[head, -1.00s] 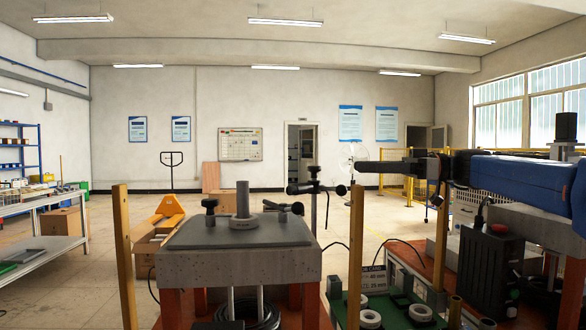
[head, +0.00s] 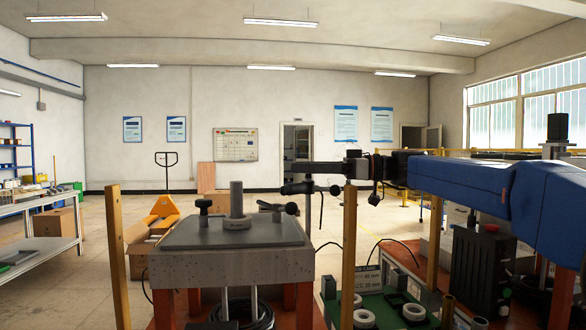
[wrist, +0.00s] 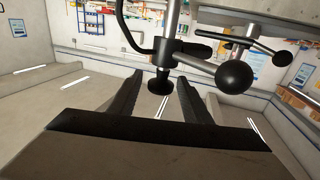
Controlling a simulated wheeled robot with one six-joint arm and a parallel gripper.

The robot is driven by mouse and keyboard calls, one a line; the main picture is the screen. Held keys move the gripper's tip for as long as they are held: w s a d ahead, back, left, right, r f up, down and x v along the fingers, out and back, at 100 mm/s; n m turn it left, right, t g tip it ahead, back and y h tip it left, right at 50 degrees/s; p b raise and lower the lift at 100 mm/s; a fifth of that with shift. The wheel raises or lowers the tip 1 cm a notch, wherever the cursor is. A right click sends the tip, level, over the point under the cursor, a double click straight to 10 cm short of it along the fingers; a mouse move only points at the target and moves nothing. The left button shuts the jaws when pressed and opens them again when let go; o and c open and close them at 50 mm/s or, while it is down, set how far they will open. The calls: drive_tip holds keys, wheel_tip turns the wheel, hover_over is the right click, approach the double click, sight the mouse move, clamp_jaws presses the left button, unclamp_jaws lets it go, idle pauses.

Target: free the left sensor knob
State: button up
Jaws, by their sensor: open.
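In the wrist view a black round knob (wrist: 159,84) on a short stem sits between the tips of my gripper (wrist: 162,82), whose two dark fingers are spread. A gap seems to show on each side of it. The knob belongs to a black clamp on a grey upright rod (wrist: 171,18). A larger black ball (wrist: 233,76) ends a lever of this clamp, right of the fingers. In the head view my gripper (head: 290,167) points left, level, just above the black clamp (head: 308,187). The small knob cannot be made out there.
A second rod (wrist: 245,40) with a black lever stands to the right in the wrist view. A wooden post (head: 349,250) rises near my arm.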

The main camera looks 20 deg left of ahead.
drive_tip(key=shift+x, duration=1.7)
drive_tip(key=c, duration=1)
drive_tip(key=shift+d+n+g, duration=0.1)
drive_tip(key=shift+n+g, duration=0.2)
drive_tip(key=shift+g, duration=0.2)
drive_tip(key=shift+o, duration=0.2)
drive_tip(key=n+g+h, duration=0.1)
drive_tip(key=g, duration=0.1)
drive_tip(key=s+n+g+h, duration=0.1)
drive_tip(key=n+g, duration=0.1)
drive_tip(key=shift+d+h, duration=0.2)
drive_tip(key=shift+h, duration=0.1)
drive_tip(key=shift+s+d+n+g+h, duration=0.15)
drive_tip(key=shift+n+g+h, duration=0.45)
drive_tip(key=shift+g+h, duration=0.1)
drive_tip(key=shift+s+d+n+g+h, duration=0.15)
drive_tip(key=shift+n+g+h, duration=0.45)
drive_tip(key=shift+g, duration=0.1)
drive_tip(key=shift+s+d+n+g+h, duration=0.15)
drive_tip(key=shift+n+g+h, duration=0.45)
drive_tip(key=shift+g, duration=0.1)
drive_tip(key=shift+c, duration=0.2)
